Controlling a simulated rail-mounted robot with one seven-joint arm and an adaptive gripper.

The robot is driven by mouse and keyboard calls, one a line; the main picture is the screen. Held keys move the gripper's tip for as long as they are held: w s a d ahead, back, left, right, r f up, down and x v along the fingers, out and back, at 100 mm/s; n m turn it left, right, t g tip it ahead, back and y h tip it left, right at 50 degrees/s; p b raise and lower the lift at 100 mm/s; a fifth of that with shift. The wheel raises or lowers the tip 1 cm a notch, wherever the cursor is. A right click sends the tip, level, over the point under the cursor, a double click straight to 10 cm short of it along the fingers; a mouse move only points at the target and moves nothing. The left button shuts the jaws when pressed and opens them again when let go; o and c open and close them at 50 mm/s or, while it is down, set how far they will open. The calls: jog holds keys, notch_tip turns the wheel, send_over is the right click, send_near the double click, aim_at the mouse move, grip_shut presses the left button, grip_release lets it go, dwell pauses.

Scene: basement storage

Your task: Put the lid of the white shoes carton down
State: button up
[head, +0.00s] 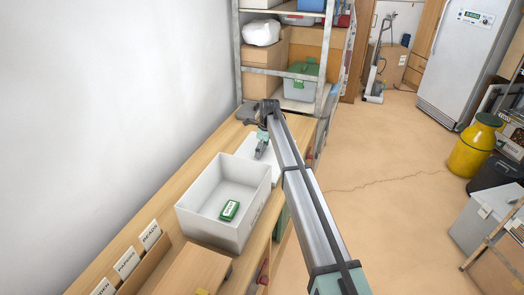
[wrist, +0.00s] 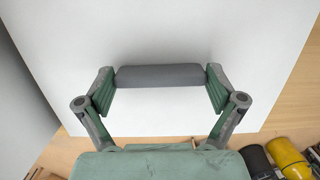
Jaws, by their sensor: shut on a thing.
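The white carton (head: 240,240) stands open on the wooden bench, with a small green box (head: 230,210) inside. Its white lid (head: 274,174) is just beyond the carton, partly hidden by my arm. In the wrist view the lid (wrist: 160,30) fills most of the picture, with a grey bar-shaped handle (wrist: 160,76) on it. My gripper (wrist: 160,82) is shut on this handle, one finger at each end; in the head view my gripper (head: 261,148) is over the lid. I cannot tell whether the lid touches the bench.
The wooden bench (head: 196,172) runs along the wall. A holder with labelled dividers (head: 127,263) is at the near left. A metal shelf rack (head: 264,72) stands past the bench's far end. A yellow bin (head: 472,150) stands on the floor at right.

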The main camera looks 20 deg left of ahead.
aim_at(266, 154)
jog(key=shift+f, duration=0.6)
jog(key=o, duration=0.7)
jog(key=shift+f, duration=0.15)
jog(key=r+b, duration=0.1)
jog(key=r, duration=0.3)
jog(key=d+r, duration=0.1)
jog(key=r, duration=0.3)
jog(key=r+b, duration=0.1)
jog(key=r, duration=0.3)
jog(key=shift+d+r+b, duration=0.1)
jog(key=shift+d+b, duration=0.25)
jog(key=shift+d, duration=0.05)
jog(key=shift+d, duration=0.1)
